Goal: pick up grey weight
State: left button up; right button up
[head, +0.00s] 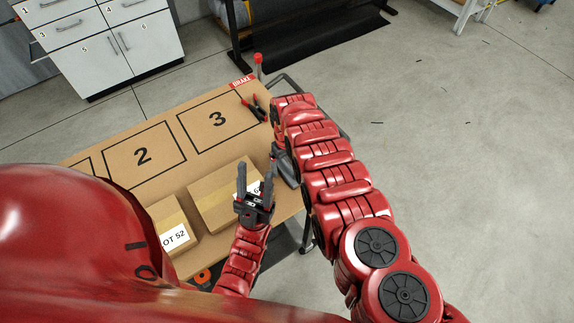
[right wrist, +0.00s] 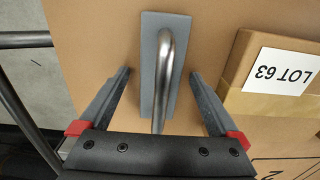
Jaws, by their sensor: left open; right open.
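The grey weight (right wrist: 150,65) is a flat grey plate with a bent metal handle, lying on the cardboard-brown table top in the right wrist view. My right gripper (right wrist: 160,75) is open, with one finger on each side of the weight and a gap to both. The handle runs toward the palm; its near end is close to the palm edge. My left gripper (head: 255,178) is open and empty, above a cardboard box.
A LOT 63 box (right wrist: 270,70) sits right of my right gripper in the wrist view. A LOT 52 box (head: 170,225) is at the table's (head: 105,152) front left. Numbered outlines mark the top.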

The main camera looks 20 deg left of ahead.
jog(key=shift+c, duration=0.3)
jog(key=shift+f, duration=0.1)
grip_shut()
